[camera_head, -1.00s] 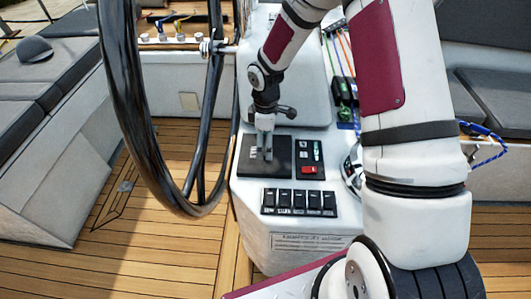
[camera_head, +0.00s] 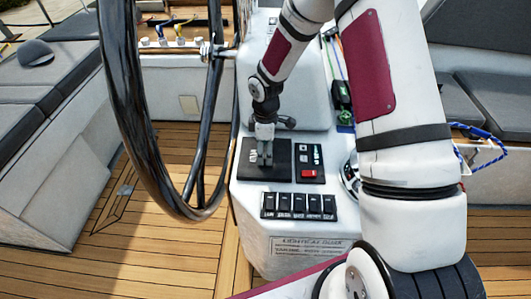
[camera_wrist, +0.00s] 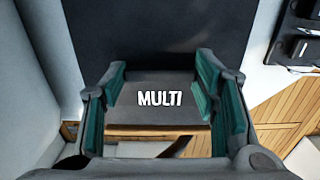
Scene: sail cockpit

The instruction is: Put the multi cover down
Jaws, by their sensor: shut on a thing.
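The multi cover (camera_head: 277,155) is a dark, flat square on the white console, left of a small switch panel. In the wrist view its dark face with white "MULTI" lettering (camera_wrist: 160,98) lies between my fingers. My gripper (camera_head: 265,160) points down onto the cover from above. In the wrist view my gripper (camera_wrist: 162,102) has a teal-padded finger on each side of the lettered part and is shut on the cover. The fingers hide part of the cover in the head view, and I cannot see what is under it.
The large black steering wheel (camera_head: 116,105) stands close to the left of my gripper. The switch panel with a red switch (camera_head: 309,174) is just right of the cover. A row of black switches (camera_head: 299,206) lies in front. Teak deck (camera_head: 160,245) is open at lower left.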

